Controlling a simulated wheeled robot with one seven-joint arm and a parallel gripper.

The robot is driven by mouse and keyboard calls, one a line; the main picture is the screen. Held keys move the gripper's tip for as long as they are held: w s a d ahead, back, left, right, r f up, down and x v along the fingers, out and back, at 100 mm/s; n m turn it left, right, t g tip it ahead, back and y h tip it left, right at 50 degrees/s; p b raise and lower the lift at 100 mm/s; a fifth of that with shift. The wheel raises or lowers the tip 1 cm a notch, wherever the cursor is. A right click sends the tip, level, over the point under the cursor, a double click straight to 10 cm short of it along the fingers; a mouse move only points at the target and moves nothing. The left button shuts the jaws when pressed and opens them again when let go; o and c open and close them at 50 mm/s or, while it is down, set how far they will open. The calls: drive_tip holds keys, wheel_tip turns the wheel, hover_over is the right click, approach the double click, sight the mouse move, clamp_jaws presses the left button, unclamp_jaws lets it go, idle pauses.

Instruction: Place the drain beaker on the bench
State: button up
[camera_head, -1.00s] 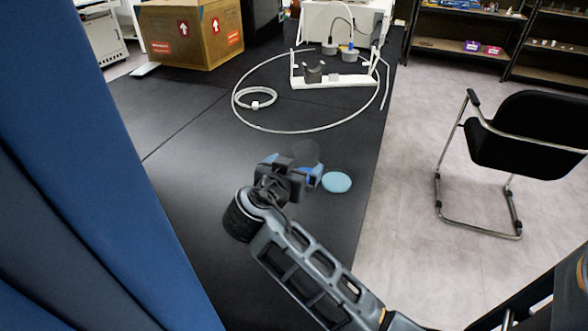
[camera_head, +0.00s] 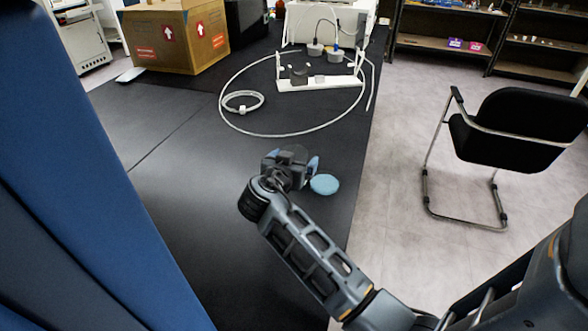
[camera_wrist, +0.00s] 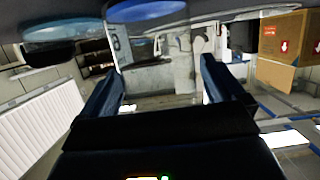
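The drain beaker (camera_wrist: 165,60) is clear glass and shows between the two dark blue fingers in the wrist view, which looks upside down. Its round end has a blue tint. In the head view the beaker (camera_head: 295,154) is a faint dark outline just beyond the fingers. My gripper (camera_head: 292,161) is low over the black bench (camera_head: 185,190). Its fingers in the wrist view (camera_wrist: 162,75) are wide apart, one at each side of the beaker, and appear to grip it. Whether the beaker's base touches the bench is hard to tell.
A light blue disc (camera_head: 325,184) lies right beside the gripper, near the bench's right edge. Beyond are a looped white hose (camera_head: 222,113), a white stand (camera_head: 320,83) and a cardboard box (camera_head: 175,38). The bench to the left is clear. A black chair (camera_head: 515,130) stands on the floor.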

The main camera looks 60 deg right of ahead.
sight(296, 146)
drive_tip(key=c, duration=1)
drive_tip(key=shift+r, duration=0.1)
drive_tip(key=shift+r, duration=0.85)
drive_tip(key=shift+s+d+r+b, duration=0.1)
drive_tip(key=shift+s+r+b, duration=0.05)
drive_tip(key=shift+r, duration=0.45)
drive_tip(key=shift+s+r+b, duration=0.1)
drive_tip(key=shift+r+b, duration=0.05)
drive_tip(key=shift+r, duration=0.45)
drive_tip(key=s+d+r, duration=0.2)
drive_tip(key=s, duration=0.1)
drive_tip(key=s+d+r, duration=0.2)
drive_tip(key=s, duration=0.1)
drive_tip(key=s+d+r, duration=0.2)
drive_tip(key=s, duration=0.1)
drive_tip(key=shift+s+r+b, duration=0.25)
drive_tip(key=shift+r+b, duration=0.05)
drive_tip(key=shift+r, duration=0.05)
